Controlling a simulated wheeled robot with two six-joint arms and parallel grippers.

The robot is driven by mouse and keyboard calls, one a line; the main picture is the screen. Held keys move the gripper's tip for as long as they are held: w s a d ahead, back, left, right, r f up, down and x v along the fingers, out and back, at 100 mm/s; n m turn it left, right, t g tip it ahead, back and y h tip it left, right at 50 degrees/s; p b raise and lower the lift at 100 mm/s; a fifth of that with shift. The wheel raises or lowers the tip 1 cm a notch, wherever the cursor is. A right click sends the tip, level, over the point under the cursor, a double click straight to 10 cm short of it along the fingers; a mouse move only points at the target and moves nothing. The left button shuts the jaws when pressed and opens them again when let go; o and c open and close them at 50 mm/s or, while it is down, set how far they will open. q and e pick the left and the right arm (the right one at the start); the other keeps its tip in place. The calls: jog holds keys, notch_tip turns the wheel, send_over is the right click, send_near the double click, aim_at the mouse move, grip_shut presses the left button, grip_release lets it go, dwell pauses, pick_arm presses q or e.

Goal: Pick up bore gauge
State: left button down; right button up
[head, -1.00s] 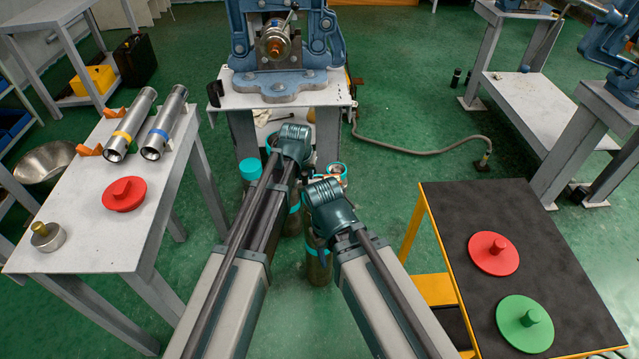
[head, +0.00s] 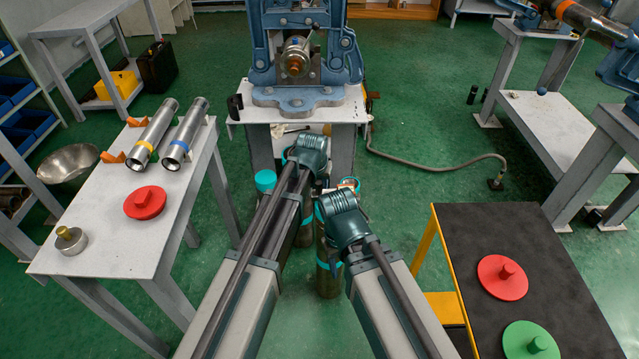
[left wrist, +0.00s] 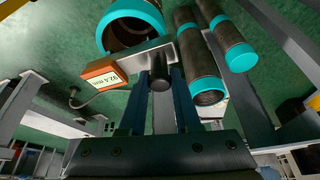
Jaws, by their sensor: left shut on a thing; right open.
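The bore gauge (left wrist: 105,74) shows in the left wrist view as an orange box with a white display reading about 92.4 mm, joined to a pale grey bar and a dark round stub. My left gripper (left wrist: 160,92) is shut on it at the stub. In the head view my left gripper (head: 309,153) is in front of the vise bench, and I cannot clearly make out the gauge there. My right gripper (head: 340,207) is open, lower and to the right; its fingertips are mostly hidden by its own body.
Dark cylinders with teal bands (left wrist: 185,55) stand close under the grippers. A blue vise (head: 300,50) is on the bench ahead. A left table (head: 120,235) holds two steel pipes and a red disc (head: 145,202). A black-topped trolley (head: 470,225) is at right. A hose crosses the floor.

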pick_arm(q)
jog(key=s+a+r+p, duration=0.1)
jog(key=s+r, duration=0.1)
jog(key=s, duration=1.4)
jog(key=shift+a+r, duration=0.15)
jog(key=shift+a, duration=0.25)
jog(key=shift+w+a, duration=0.1)
